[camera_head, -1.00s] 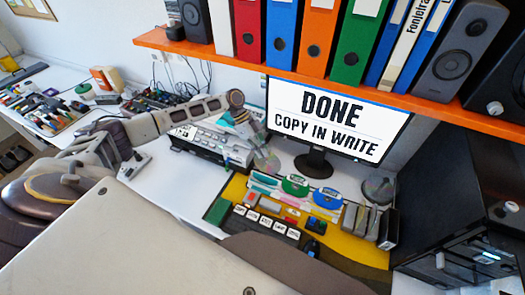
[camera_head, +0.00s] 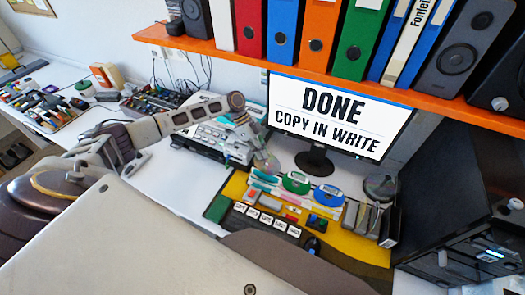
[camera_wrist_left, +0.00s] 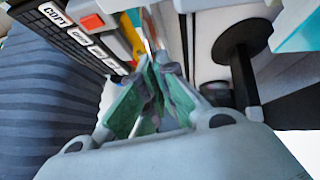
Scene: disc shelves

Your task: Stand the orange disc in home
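My left gripper (camera_head: 264,166) reaches down just left of the monitor's foot, above the back-left part of the yellow desk mat (camera_head: 362,249). A green disc (camera_head: 296,182) and a blue disc (camera_head: 328,195) stand in a row behind the keyboard (camera_head: 257,224). I cannot tell which spot is home. My right gripper is not in view.
The monitor (camera_head: 335,115) stands close to the right of my left gripper, under the orange shelf (camera_head: 430,104). A grey device (camera_head: 200,148) lies to its left. A black computer case (camera_head: 465,255) bounds the right side. Bare white desk shows at centre left.

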